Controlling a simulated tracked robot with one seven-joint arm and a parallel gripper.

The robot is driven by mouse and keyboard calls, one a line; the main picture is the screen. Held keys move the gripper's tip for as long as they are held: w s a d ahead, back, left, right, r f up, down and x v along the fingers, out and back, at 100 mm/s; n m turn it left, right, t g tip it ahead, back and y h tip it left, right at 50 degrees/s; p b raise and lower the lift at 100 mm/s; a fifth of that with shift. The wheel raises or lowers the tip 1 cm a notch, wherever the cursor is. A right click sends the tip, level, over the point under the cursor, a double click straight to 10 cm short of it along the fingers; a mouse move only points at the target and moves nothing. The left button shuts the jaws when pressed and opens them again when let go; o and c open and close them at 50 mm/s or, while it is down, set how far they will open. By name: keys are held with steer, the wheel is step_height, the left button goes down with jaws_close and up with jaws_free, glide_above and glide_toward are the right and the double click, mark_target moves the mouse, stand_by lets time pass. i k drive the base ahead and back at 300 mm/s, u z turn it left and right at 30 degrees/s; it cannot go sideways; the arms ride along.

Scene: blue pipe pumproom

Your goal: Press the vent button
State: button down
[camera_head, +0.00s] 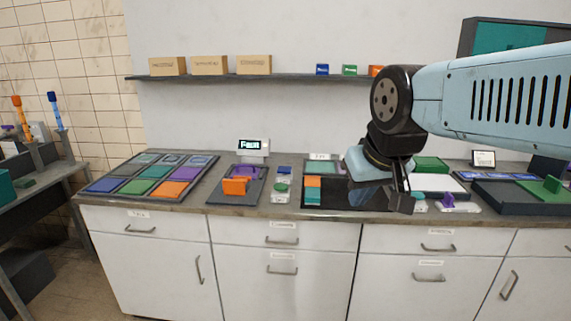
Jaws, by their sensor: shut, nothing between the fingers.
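My gripper (405,198) is shut and empty, pointing down over the counter at the right end of a black glossy panel. Right beside its tips is a small teal-topped button on a white base (419,204). A purple-topped piece on a white base (447,202) sits a little further right. I cannot read any label that says which one is the vent button. I cannot tell if my tips touch anything.
A tray of coloured tiles (150,178) lies at the left. A dark tray with an orange block (235,185) lies near a small display (252,147). A dark tray with a green block (545,188) is at the right. A shelf (290,77) with boxes hangs behind.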

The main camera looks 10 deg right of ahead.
mark_target(284, 170)
steer(key=z, duration=0.1)
steer(key=i, duration=1)
steer(key=u, duration=0.1)
